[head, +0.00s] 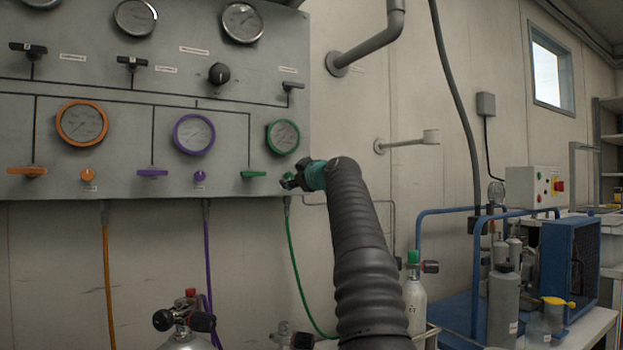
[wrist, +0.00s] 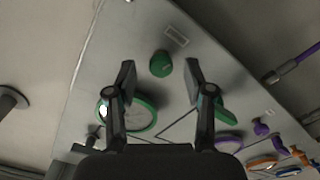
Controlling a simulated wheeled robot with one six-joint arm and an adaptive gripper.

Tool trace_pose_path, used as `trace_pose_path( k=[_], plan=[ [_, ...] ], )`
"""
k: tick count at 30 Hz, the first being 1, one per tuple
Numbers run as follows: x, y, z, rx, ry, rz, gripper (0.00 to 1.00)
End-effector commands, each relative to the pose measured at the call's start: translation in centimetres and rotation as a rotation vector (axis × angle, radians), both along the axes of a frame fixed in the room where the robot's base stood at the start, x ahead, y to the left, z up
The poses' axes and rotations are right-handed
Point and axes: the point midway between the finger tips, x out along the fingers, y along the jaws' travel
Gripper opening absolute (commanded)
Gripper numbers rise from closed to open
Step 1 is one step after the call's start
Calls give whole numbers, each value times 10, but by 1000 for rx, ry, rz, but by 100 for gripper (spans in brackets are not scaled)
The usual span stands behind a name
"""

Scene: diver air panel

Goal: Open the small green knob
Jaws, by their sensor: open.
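The small green knob (wrist: 161,63) shows in the wrist view as a round cap on the grey panel, between and slightly beyond my fingertips. My gripper (wrist: 160,72) is open, one finger on each side of the knob, with nothing held. I cannot tell how far the fingertips are from the panel. In the head view my gripper (head: 290,182) is at the panel's lower right corner and hides the knob. The green lever handle (head: 253,174) is just left of it, and the green-rimmed gauge (head: 283,136) is above.
The grey panel (head: 225,100) also carries a purple knob (head: 199,176), an orange knob (head: 88,176), more gauges and black valves. A green hose (head: 294,255) hangs below. Cylinders stand lower down, one with a green valve (head: 413,258). Wall right of the panel is mostly clear.

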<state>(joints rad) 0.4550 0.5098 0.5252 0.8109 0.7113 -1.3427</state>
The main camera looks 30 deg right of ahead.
Motion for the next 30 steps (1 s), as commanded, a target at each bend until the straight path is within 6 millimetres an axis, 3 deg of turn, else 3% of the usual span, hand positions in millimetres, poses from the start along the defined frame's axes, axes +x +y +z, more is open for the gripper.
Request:
trace_pose_path(
  k=[8,21,30],
  plan=[
    [-26,-2,-1,2,1,-5,52],
    [-85,-4,-2,1,1,-5,52],
    [-103,-4,-2,1,2,-4,52]
  ],
)
